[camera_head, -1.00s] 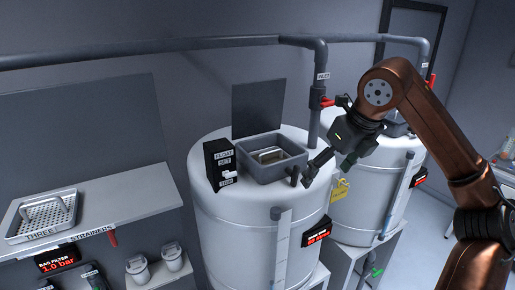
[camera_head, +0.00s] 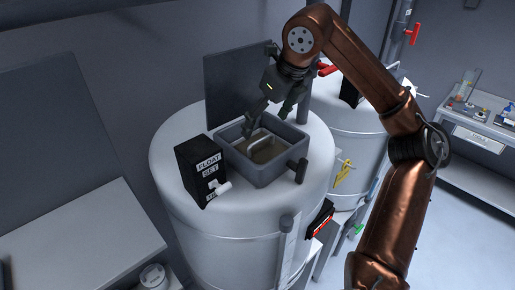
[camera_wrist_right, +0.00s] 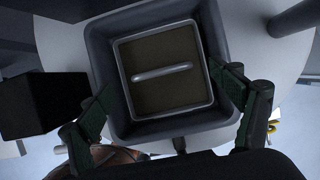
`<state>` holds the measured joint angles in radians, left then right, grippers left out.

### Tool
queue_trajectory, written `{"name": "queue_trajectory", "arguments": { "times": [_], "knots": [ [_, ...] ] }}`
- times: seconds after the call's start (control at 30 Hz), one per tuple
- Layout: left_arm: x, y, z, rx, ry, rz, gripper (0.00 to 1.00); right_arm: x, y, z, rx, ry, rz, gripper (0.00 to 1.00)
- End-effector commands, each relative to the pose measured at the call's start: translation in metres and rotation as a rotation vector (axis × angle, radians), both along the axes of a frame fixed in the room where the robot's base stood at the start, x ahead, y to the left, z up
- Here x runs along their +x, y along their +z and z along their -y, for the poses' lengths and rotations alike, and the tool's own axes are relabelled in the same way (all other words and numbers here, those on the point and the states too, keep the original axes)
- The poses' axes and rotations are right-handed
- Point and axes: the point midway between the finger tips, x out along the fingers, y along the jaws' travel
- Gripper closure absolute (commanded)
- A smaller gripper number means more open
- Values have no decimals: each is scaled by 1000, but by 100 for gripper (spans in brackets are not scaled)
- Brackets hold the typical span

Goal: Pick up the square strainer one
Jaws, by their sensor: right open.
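The square strainer (camera_head: 263,152) sits inside a grey square-walled opening (camera_head: 272,176) on top of the near white tank, with a pale bar handle (camera_head: 268,136) across it. In the right wrist view the strainer (camera_wrist_right: 170,97) shows as a square metal frame with a dark mesh, and its bar handle (camera_wrist_right: 162,73) spans the middle. My right gripper (camera_head: 268,119) is open above the opening, pointing down. In the right wrist view its two fingers (camera_wrist_right: 160,84) stand apart on either side of the strainer, with nothing between them gripped. My left gripper is out of view.
A black box labelled FLOAT SET (camera_head: 202,170) stands close left of the opening. A dark upright panel (camera_head: 225,85) rises behind it. A second white tank (camera_head: 345,118) is at the right, partly behind my arm. A grey shelf (camera_head: 80,235) is at lower left.

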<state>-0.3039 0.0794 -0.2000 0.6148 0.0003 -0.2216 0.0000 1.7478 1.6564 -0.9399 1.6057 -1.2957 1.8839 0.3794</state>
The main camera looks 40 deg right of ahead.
Motion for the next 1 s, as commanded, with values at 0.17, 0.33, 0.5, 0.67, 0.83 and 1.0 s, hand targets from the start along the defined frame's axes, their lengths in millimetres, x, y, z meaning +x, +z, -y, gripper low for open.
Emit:
{"name": "queue_trajectory", "arguments": {
  "times": [0.17, 0.33, 0.5, 0.67, 0.83, 1.0],
  "knots": [
    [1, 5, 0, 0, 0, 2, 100, 1, -21, 0, -2, -2, -2, 15],
    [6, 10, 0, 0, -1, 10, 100, 7, -44, -2, 0, 1, -1, 15],
    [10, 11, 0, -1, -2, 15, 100, 12, -53, -3, 1, 3, 1, 15],
    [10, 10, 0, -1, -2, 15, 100, 12, -53, -3, 1, 3, 1, 15],
    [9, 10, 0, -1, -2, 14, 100, 12, -53, -3, 1, 3, 1, 26],
    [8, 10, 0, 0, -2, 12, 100, 12, -52, -3, 1, 4, 1, 37]
  ]
}}
